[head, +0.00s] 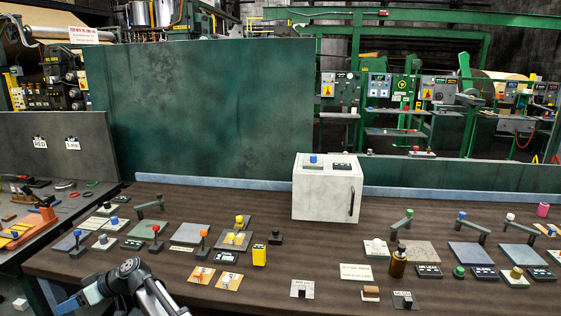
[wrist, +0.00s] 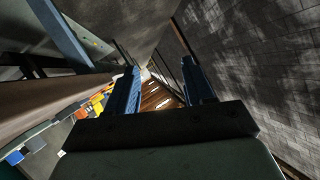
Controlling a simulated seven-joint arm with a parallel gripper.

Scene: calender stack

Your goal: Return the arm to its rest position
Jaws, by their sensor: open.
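My gripper (wrist: 165,92) shows in the wrist view with its two blue fingers apart and nothing between them. It points past the edge of a table, away from the objects on the worktop. In the head view my arm is at the bottom left, in front of the brown table (head: 260,270); the fingertips are not clearly seen there. The arm is apart from the objects on the table.
A white box with a handle (head: 327,188) stands at the table's back middle. Several knobs, levers and plates cover the left and right of the table. A side bench (head: 40,205) with tools is at the left.

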